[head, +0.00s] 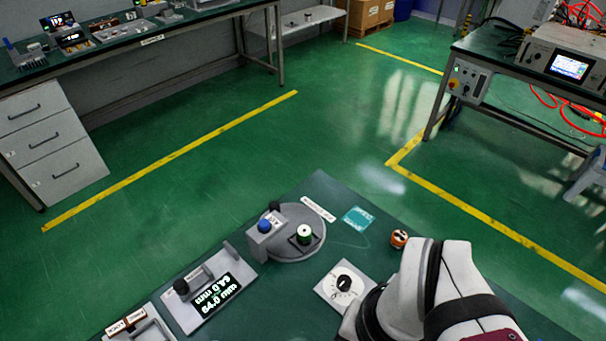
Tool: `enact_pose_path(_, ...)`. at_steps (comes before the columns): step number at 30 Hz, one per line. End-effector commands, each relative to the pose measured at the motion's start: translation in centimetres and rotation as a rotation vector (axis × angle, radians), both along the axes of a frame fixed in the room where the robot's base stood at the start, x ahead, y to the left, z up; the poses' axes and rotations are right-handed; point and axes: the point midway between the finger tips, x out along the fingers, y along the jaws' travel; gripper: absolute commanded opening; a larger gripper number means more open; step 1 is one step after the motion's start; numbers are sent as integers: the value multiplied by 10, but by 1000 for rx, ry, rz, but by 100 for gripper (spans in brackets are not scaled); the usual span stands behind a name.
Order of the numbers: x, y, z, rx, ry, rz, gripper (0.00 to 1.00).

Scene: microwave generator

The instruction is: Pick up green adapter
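A small round piece with a green band and a pale top (305,231) sits in a dark square holder on the grey round plate (287,250), which lies on the dark green worktop. It is the only small green-banded part I can make out, so it appears to be the green adapter. My white and black arm comes in at the lower right of the head view, to the right of this plate. My gripper does not show; I cannot see its fingers.
A block with a blue knob (265,226) stands at the plate's left edge. An orange-banded round piece (399,238) stands right. A white dial panel (344,287) lies in front. A grey fixture with a display (216,294) is at left. A teal label (358,218) lies behind.

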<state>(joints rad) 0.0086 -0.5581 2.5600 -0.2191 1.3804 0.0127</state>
Motion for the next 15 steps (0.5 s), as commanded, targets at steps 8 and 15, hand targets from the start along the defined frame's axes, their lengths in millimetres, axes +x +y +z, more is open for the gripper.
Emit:
enact_pose_path(8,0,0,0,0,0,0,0)
enact_pose_path(15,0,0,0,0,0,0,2)
